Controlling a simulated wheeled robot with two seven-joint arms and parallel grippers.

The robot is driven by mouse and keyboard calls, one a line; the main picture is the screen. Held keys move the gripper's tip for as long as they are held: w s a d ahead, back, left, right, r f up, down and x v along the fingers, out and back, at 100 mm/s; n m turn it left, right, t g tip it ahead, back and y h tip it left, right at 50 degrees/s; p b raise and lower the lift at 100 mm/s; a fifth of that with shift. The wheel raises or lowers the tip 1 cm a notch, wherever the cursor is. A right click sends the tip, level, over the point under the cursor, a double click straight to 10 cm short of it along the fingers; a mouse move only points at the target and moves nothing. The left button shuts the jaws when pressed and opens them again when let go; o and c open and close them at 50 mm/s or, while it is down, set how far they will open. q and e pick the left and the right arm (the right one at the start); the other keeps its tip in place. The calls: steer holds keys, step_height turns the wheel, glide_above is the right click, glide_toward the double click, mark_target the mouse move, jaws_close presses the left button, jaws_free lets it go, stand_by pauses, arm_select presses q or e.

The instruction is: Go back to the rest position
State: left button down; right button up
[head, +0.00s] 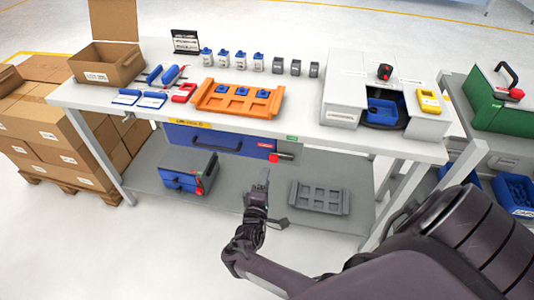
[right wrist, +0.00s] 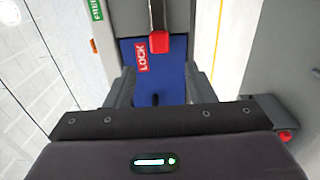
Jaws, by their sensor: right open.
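My right gripper (head: 265,178) is in front of the workbench, below its top and near the right end of the blue drawer (head: 230,141). It is open and empty. In the right wrist view its two fingers (right wrist: 160,92) stand apart, with the drawer's blue front (right wrist: 175,82) and a red LOCK label (right wrist: 141,54) showing between and beyond them. A red block (right wrist: 159,42) on a bar shows just above the label; a red part (head: 283,157) also shows by the drawer in the head view. I cannot tell whether the fingers touch anything. My left gripper is not in view.
The workbench top (head: 330,140) holds an orange tray (head: 240,112), small bottles, tools and a grey station (head: 345,85). On the lower shelf (head: 240,175) are a blue toolbox (head: 188,168) and a grey tray (head: 318,197). Cartons (head: 40,135) stand left. Floor in front is clear.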

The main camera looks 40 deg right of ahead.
stand_by(0.5)
steer(key=s+a+f+g+y, duration=0.1)
steer(key=s+f+y, duration=0.25)
steer(key=f, duration=0.45)
steer(key=s+a+f+m+g+y, duration=0.1)
steer(key=s+a+f+y, duration=0.1)
steer(key=s+f, duration=0.4)
steer(key=s+a+f+g+y, duration=0.1)
steer(key=s+f+y, duration=0.2)
steer(key=f, duration=0.6)
steer(key=s+a+f+m+g+y, duration=0.1)
steer(key=s+f, duration=0.3)
steer(key=s, duration=0.5)
steer(key=s+a+f+m+g+y, duration=0.2)
steer(key=s+a+f+g, duration=0.1)
steer(key=s, duration=0.6)
steer(key=s+a+f+m+g+y, duration=0.1)
steer(key=s+a+f+g+y, duration=0.1)
steer(key=s+f, duration=0.4)
steer(key=s+a+g, duration=0.1)
steer(key=s, duration=0.3)
steer(key=shift+m+g, duration=0.3)
steer(key=shift+m, duration=0.1)
